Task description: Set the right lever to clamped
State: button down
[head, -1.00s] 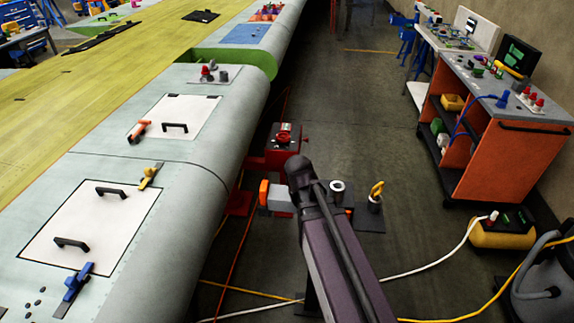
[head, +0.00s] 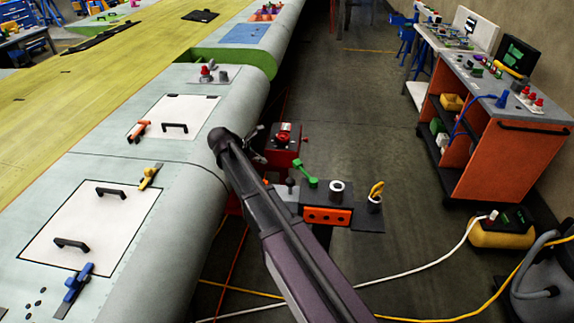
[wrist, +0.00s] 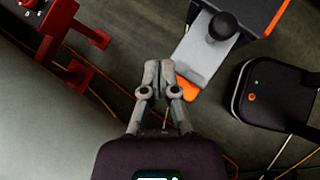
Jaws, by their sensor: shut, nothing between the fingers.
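The frames do not mark which lever is the right one. On the small stand (head: 368,221) right of the wing, a green-handled lever (head: 306,172) stands tilted beside a black knob (head: 291,182). The wrist view shows a black knob (wrist: 222,26) on a grey plate (wrist: 204,60). On the wing lie an orange lever-like clamp (head: 138,130), a yellow one (head: 150,177) and a blue one (head: 77,283). My gripper (head: 262,132) is at the wing's right edge, partly hidden by my arm. In the wrist view its fingers (wrist: 158,64) are together and empty.
A red block with a red valve (head: 284,134) stands beyond the stand. The wing's rounded edge (head: 232,120) is close by. An orange cart (head: 520,150) is at the right, with open floor between.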

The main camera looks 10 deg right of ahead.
aim_at(304, 172)
jog(key=shift+w+a+r, duration=0.1)
jog(key=shift+w+a, duration=0.1)
jog(key=shift+d, duration=0.1)
jog(key=d+r+b+x, duration=0.2)
jog(key=b+x, duration=0.5)
jog(key=x, duration=0.5)
jog(key=shift+w+d+f, duration=0.2)
jog(key=shift+w+f, duration=0.05)
jog(key=shift+w, duration=0.25)
dwell(0.3)
